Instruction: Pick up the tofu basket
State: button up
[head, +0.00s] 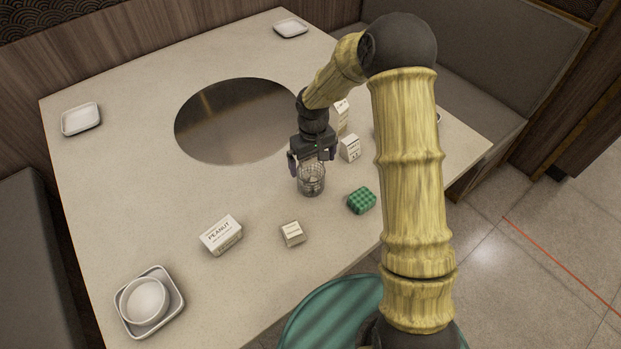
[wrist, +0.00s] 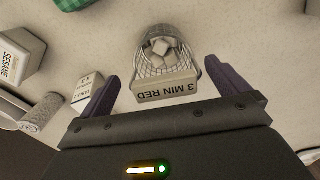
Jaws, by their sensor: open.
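The tofu basket (head: 311,181) is a small round wire basket standing on the pale table in the head view. In the wrist view the basket (wrist: 172,68) holds several white cubes and has a tag (wrist: 166,92) reading "3 MIN RED" on its near side. My gripper (head: 312,163) is open and points down just above the basket. In the wrist view my gripper (wrist: 161,72) has one finger to each side of the basket, with gaps between. It holds nothing. The basket's upper rim is partly hidden by the gripper in the head view.
A green checkered block (head: 361,201), a small box (head: 292,234) and a peanut box (head: 221,235) stand nearby. White cartons (head: 350,149) stand close behind at right. A dark round plate (head: 237,121) is set in the table. Stacked white dishes (head: 147,300) stand front left.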

aim_at(311, 171)
jog(key=f, duration=0.4)
jog(key=shift+w+a+f, duration=0.1)
jog(key=shift+a+f, duration=0.05)
jog(key=shift+a, duration=0.15)
jog(key=c, duration=1.2)
jog(key=shift+c, duration=0.2)
notch_tip(311, 171, up, 10)
jog(key=shift+r, duration=0.1)
